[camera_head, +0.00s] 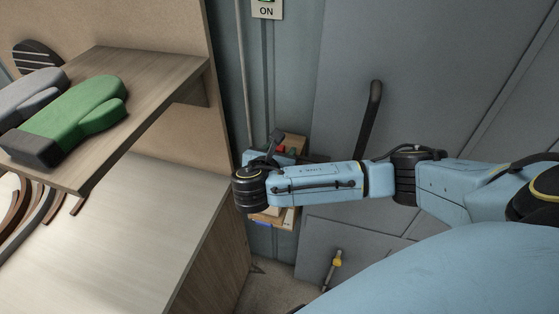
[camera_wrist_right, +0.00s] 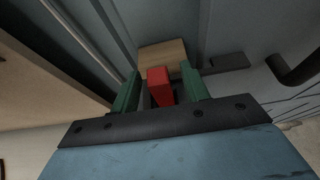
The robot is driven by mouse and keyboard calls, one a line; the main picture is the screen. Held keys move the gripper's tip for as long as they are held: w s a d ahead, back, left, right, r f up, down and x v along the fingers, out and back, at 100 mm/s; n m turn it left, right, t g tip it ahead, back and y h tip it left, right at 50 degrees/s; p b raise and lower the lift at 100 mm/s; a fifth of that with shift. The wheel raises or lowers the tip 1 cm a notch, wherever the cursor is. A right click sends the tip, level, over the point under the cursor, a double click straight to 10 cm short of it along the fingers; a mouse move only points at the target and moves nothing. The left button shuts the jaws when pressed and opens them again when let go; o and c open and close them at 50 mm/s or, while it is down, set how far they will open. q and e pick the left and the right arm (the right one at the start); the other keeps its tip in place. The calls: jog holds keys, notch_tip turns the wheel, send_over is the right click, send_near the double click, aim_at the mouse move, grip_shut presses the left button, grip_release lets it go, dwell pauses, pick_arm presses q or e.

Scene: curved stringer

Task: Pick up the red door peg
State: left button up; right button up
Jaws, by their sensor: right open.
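The red door peg (camera_wrist_right: 159,88) stands out in the right wrist view, between the two green fingers of my right gripper (camera_wrist_right: 161,74). The fingers are open, one on each side of it, and I cannot tell whether either touches it. Its lower part is hidden near the gripper's dark base. In the head view only a small red patch of the peg (camera_head: 281,149) shows beyond my right wrist. My right gripper (camera_head: 276,152) is mostly hidden there by the wrist. My left gripper is not in view.
A wooden block or holder (camera_wrist_right: 163,54) lies just behind the peg, against a grey metal wall. A dark curved handle (camera_head: 371,118) is on the door to the right.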

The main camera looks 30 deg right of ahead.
grip_shut()
jog(key=shift+r, duration=0.15)
